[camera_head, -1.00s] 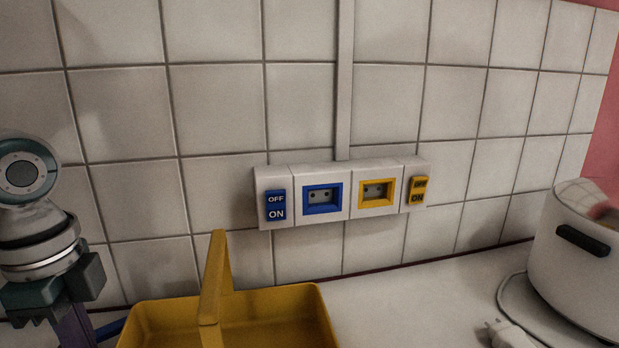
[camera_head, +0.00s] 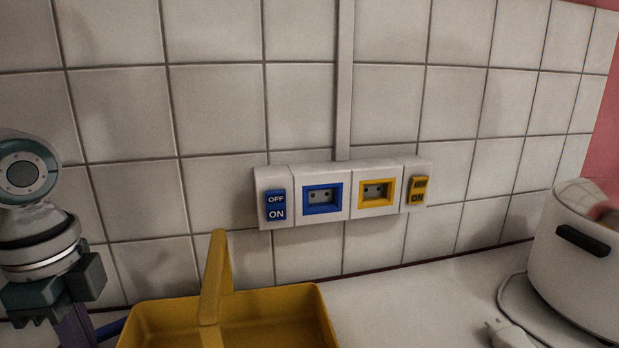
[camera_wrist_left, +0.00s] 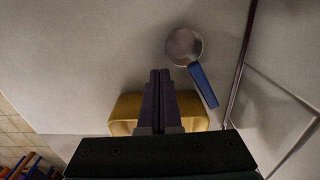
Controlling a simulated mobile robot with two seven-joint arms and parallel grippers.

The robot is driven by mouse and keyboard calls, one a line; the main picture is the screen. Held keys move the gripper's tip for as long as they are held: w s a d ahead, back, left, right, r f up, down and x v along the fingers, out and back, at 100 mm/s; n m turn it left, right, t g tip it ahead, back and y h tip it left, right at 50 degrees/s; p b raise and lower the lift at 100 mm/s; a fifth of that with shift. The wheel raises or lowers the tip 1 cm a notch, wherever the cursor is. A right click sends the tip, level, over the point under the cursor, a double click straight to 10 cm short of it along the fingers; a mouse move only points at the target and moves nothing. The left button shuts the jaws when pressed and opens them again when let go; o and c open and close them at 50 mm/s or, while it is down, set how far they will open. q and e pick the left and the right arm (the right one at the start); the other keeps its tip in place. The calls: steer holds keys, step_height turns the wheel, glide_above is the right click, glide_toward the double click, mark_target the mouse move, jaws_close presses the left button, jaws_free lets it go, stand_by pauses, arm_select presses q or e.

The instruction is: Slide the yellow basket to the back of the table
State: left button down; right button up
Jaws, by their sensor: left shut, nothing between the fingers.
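The yellow basket (camera_head: 270,304) stands on the white table at the bottom of the head view, its handle (camera_head: 215,285) upright. Its front is cut off by the frame. A gap of table shows between its back and the tiled wall. My left gripper (camera_head: 80,330) is at the lower left, beside the basket's left side; its fingertips are cut off there. In the left wrist view its two dark fingers (camera_wrist_left: 160,75) are together with nothing between them. The basket (camera_wrist_left: 126,108) shows partly behind them, so contact cannot be told. My right gripper is not in view.
A round pan-like thing with a blue handle (camera_wrist_left: 203,86) lies near the wall edge in the left wrist view. A white pot (camera_head: 575,265) and a white plug with a cable (camera_head: 508,334) are at the right. A socket panel (camera_head: 342,192) is on the wall.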

arm_select(q)
steer(key=shift+w+d+p, duration=0.15)
steer(key=shift+d, duration=0.6)
steer(key=shift+w+d+p, duration=0.1)
steer(key=shift+d+p, duration=0.05)
steer(key=shift+d, duration=0.55)
steer(key=shift+d, duration=0.1)
steer(key=shift+w+d, duration=0.15)
steer(key=shift+d, duration=0.55)
steer(key=shift+w+d, duration=0.1)
steer(key=shift+d, duration=0.7)
steer(key=shift+w+d, duration=0.15)
steer(key=shift+d, duration=0.5)
steer(key=shift+a+r+p, duration=0.1)
steer(key=shift+a+p, duration=0.2)
steer(key=shift+p, duration=0.15)
